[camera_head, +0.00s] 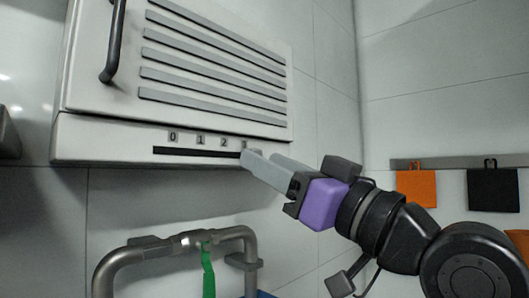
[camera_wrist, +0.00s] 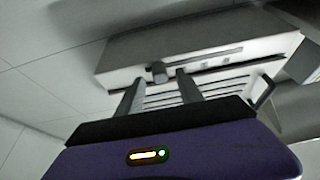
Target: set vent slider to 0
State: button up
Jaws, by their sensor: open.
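The vent slider's dark slot (camera_head: 195,152) runs along the lower front of a pale wall-mounted vent box (camera_head: 110,140). Marks 0, 1 and 2 stand above it from left to right; a further mark at the right is partly covered. My gripper (camera_head: 257,156) is at the slot's right end, its fingers hiding the slider knob in the head view.
Louvre slats (camera_head: 210,65) and a dark handle (camera_head: 115,40) are on the box above the slot. A metal pipe (camera_head: 175,245) with a green tag (camera_head: 207,268) is below. Orange (camera_head: 416,188) and black (camera_head: 492,190) pieces hang at the right.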

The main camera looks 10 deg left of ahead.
jog(key=shift+x, duration=0.85)
grip_shut()
dwell(0.8)
